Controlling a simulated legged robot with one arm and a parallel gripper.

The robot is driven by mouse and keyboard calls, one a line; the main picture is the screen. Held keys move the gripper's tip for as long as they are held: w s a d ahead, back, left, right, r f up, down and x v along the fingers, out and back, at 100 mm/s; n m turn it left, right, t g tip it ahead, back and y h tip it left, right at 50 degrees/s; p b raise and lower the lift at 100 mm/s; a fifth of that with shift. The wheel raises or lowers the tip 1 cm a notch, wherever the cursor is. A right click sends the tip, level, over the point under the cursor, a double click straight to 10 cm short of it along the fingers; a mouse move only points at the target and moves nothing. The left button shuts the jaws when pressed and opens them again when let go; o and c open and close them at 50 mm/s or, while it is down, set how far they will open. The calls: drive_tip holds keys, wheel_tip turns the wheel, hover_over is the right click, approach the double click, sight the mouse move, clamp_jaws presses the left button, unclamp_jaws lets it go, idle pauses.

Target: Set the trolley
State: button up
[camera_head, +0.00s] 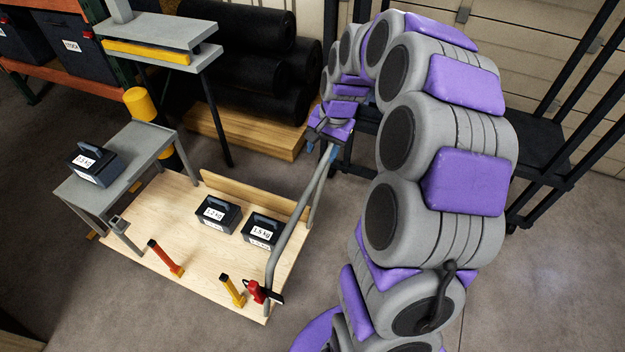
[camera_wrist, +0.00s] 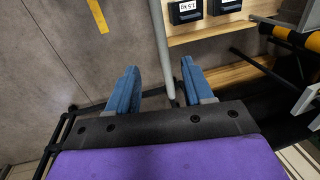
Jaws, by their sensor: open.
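The trolley has a pale wooden deck (camera_head: 190,240) and a grey tubular handle (camera_head: 289,232) along its right side. Two dark weight boxes stand on the deck, one labelled 1.2 kg (camera_head: 218,214) and one labelled 1.5 kg (camera_head: 263,231). My gripper (camera_head: 322,150) is at the handle's upper end. In the wrist view my gripper (camera_wrist: 159,88) is open, its blue fingers apart, with the handle tube (camera_wrist: 161,45) passing between them. Contact cannot be told.
A grey table (camera_head: 122,165) at the left holds another labelled dark box (camera_head: 92,163). A press (camera_head: 160,45) with a yellow bar and black rolls (camera_head: 250,75) on a wooden pallet stand behind. A black frame (camera_head: 540,150) is at the right. Near floor is clear.

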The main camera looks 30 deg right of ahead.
sight(311, 187)
drive_tip(key=f, duration=0.5)
drive_tip(key=w+a+f+b, duration=0.1)
drive_tip(key=f, duration=0.5)
drive_tip(key=w+a+f+b, duration=0.1)
drive_tip(key=f, duration=0.4)
drive_tip(key=shift+w+f, duration=0.25)
clamp_jaws()
